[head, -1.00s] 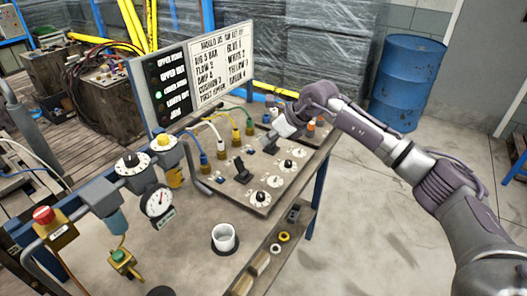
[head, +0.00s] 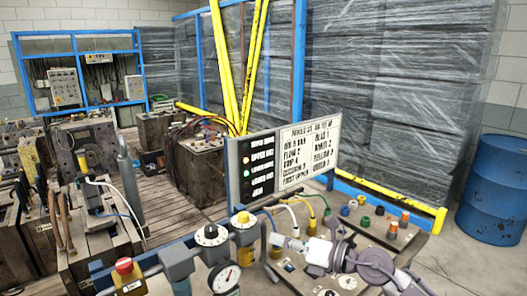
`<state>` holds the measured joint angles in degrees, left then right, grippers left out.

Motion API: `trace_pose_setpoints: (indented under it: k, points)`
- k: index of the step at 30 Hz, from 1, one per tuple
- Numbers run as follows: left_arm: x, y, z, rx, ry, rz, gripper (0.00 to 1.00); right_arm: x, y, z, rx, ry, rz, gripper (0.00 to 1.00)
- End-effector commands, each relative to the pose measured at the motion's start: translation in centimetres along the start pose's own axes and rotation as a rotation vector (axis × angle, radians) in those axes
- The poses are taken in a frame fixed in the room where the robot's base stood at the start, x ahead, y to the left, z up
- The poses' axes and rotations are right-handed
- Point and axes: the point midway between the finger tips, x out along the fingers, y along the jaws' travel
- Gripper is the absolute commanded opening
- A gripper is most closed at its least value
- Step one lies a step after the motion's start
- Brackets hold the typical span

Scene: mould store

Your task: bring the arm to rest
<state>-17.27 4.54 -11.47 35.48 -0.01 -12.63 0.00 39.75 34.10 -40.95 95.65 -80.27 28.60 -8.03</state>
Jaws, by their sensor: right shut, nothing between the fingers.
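My right gripper (head: 280,241) is shut and empty. Its arm comes in from the bottom right, with the purple wrist (head: 374,266) low in the picture. The gripper hangs over the near part of the sloping control panel (head: 375,228) on the bench, close to the coloured hoses. I cannot tell whether it touches anything there. The arm hides part of the panel and its knobs. My left gripper is not in view.
A sign board (head: 284,162) with lamps and lettering stands behind the panel. A gauge (head: 225,277), a dial (head: 210,235) and a red button (head: 124,266) are at the bench's left. A blue drum (head: 493,190) stands right; wrapped stacks (head: 400,90) stand behind.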

Motion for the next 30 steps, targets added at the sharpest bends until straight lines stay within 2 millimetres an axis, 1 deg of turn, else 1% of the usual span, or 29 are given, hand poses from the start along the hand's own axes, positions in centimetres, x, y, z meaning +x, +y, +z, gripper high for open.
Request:
trace_pose_setpoints:
  k: [1,2,3,4,5,7,8,9,11,12,13,14,15,17,18,21,24,27,30]
  points:
    - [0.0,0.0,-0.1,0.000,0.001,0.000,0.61,0.0,1.8,-0.1,0.145,-0.131,0.066,0.00]
    - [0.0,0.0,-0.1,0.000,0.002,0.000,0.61,-0.4,2.6,0.3,0.237,-0.216,0.095,0.00]
    - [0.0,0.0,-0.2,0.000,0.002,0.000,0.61,-1.1,3.1,0.8,0.364,-0.328,0.124,0.00]
    - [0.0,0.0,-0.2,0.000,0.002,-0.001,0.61,-1.9,3.1,1.1,0.464,-0.411,0.138,0.00]
    - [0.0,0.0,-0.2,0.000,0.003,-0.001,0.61,-2.9,2.9,1.4,0.564,-0.494,0.144,0.00]
    - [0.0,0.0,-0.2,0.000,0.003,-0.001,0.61,-5.5,1.3,1.2,0.806,-0.682,0.132,0.00]
    - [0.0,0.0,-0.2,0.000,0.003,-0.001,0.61,-6.8,0.3,0.8,0.911,-0.759,0.113,0.00]
    - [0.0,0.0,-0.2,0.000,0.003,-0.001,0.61,-8.7,-1.2,-0.3,1.053,-0.860,0.079,0.00]
    - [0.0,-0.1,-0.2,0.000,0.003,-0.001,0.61,-11.5,-3.5,-2.7,1.262,-1.003,0.006,0.00]
    - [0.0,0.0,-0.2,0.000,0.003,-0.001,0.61,-13.3,-4.9,-4.8,1.394,-1.088,-0.054,0.00]
    - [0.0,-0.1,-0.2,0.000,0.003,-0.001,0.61,-14.6,-5.8,-6.5,1.485,-1.144,-0.102,0.00]
    - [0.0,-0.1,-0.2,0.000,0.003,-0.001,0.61,-15.9,-6.5,-8.3,1.571,-1.195,-0.154,0.00]
    - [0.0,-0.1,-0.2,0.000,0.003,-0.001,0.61,-17.4,-7.3,-10.8,1.680,-1.258,-0.226,0.00]
    - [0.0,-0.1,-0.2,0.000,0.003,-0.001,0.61,-19.5,-7.8,-14.6,1.825,-1.335,-0.339,0.00]
    - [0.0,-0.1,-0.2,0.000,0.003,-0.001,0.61,-20.8,-7.8,-16.9,1.908,-1.375,-0.411,0.00]
    - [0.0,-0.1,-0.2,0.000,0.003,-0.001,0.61,-23.1,-7.2,-21.9,2.068,-1.445,-0.574,0.00]
    - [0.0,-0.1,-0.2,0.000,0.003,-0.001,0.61,-24.9,-6.1,-25.6,2.181,-1.486,-0.714,0.00]
    - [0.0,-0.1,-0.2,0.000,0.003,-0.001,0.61,-26.3,-4.8,-28.7,2.270,-1.512,-0.839,0.00]
    - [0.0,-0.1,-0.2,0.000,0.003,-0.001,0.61,-27.6,-3.2,-31.2,2.343,-1.527,-0.954,0.00]
